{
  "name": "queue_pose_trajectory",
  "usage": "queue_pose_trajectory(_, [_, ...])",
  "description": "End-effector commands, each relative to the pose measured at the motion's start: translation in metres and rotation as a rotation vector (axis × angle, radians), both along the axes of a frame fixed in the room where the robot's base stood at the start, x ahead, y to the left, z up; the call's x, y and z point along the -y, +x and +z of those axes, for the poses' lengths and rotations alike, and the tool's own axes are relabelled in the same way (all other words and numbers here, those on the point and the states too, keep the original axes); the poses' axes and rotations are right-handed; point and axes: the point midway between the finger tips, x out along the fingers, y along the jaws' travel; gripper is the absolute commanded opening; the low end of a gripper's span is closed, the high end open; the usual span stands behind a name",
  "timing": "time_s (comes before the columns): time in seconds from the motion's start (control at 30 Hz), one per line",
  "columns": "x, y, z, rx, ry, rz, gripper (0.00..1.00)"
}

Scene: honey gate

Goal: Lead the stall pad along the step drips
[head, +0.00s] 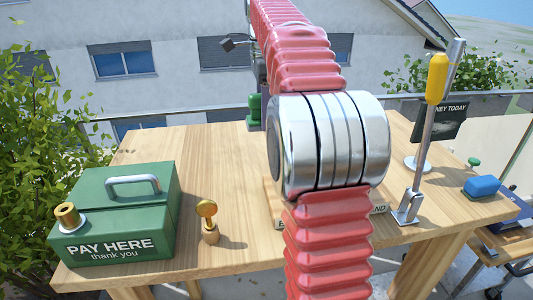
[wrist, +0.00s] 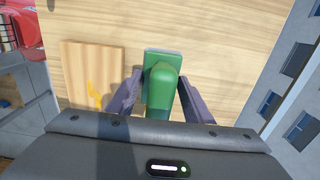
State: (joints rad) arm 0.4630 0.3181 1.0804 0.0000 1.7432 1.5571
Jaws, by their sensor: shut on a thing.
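A green pad (wrist: 163,55) with a rounded green handle sits between the two fingers of my gripper (wrist: 160,76) in the wrist view. The fingers are shut on it. In the head view the green pad (head: 254,110) shows at the far edge of the table, left of my arm, which hides most of the gripper. I cannot tell whether the pad touches the tabletop. Yellow drips (wrist: 94,94) lie on a pale wooden board (wrist: 90,60), left of the pad in the wrist view. In the head view my arm hides most of this area.
On the wooden table (head: 160,150) stand a green pay box (head: 115,215) at left and a small golden-topped peg (head: 208,220) beside it. A metal post with a yellow float (head: 437,78) rises at right. A blue block (head: 481,187) lies near the right edge.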

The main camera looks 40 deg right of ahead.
Motion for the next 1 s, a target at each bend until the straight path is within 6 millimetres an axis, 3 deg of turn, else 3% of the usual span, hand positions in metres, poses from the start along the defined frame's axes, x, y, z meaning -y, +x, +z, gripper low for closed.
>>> queue_pose_trajectory(0.27, [0.001, -0.001, 0.000, 0.000, 0.000, -0.001, 0.14])
queue_pose_trajectory(0.47, [0.011, -0.015, 0.001, 0.002, -0.001, -0.003, 0.14])
queue_pose_trajectory(1.0, [0.063, -0.116, -0.005, 0.001, 0.000, -0.005, 0.14])
